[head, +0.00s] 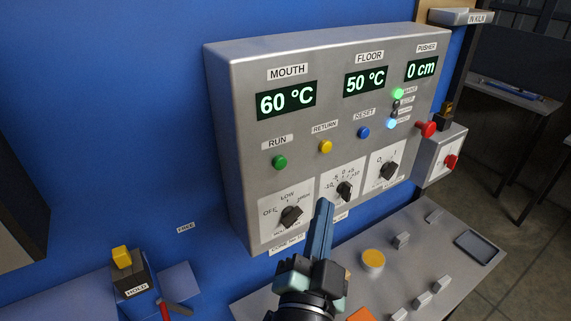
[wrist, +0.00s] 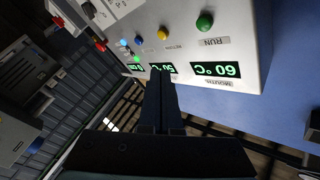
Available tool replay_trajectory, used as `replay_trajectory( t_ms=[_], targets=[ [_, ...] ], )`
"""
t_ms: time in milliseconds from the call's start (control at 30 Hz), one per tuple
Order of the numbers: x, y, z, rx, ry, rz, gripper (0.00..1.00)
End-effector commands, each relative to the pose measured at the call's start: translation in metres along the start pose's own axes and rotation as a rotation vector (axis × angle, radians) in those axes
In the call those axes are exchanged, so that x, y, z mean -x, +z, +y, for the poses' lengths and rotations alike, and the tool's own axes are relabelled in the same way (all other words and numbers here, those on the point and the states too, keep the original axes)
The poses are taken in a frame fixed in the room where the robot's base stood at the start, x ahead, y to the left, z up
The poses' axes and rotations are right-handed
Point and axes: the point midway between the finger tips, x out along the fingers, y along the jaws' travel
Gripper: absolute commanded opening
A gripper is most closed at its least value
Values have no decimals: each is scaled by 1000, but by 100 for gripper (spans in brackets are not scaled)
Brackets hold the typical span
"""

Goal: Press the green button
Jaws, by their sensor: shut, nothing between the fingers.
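The green button (head: 279,162) sits under the RUN label on the left of the grey control panel (head: 225,130). In the wrist view the same green button (wrist: 205,22) is at the upper right, near the upside-down RUN label. My gripper (head: 325,203) is shut and empty, below and to the right of the green button in the head view, in front of the panel's lower dials. In the wrist view its closed fingers (wrist: 161,75) point up toward the panel, apart from the green button. The gap between fingertips and panel is hard to judge.
A yellow RETURN button (head: 325,146) and a blue RESET button (head: 363,132) stand right of the green one. Black rotary knobs (head: 291,216) are below. A red knob (head: 426,129) protrudes at the right. A grey table (head: 460,262) with small blocks lies below.

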Motion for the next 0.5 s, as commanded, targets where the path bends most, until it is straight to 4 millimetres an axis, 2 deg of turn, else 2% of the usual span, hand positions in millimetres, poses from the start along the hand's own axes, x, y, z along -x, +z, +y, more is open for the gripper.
replay_trajectory(
  t_ms=[233,500],
  targets=[
    [-7,5,-5,-1,-2,-1,0],
    [-32,24,-24,0,-4,0,0]
  ],
)
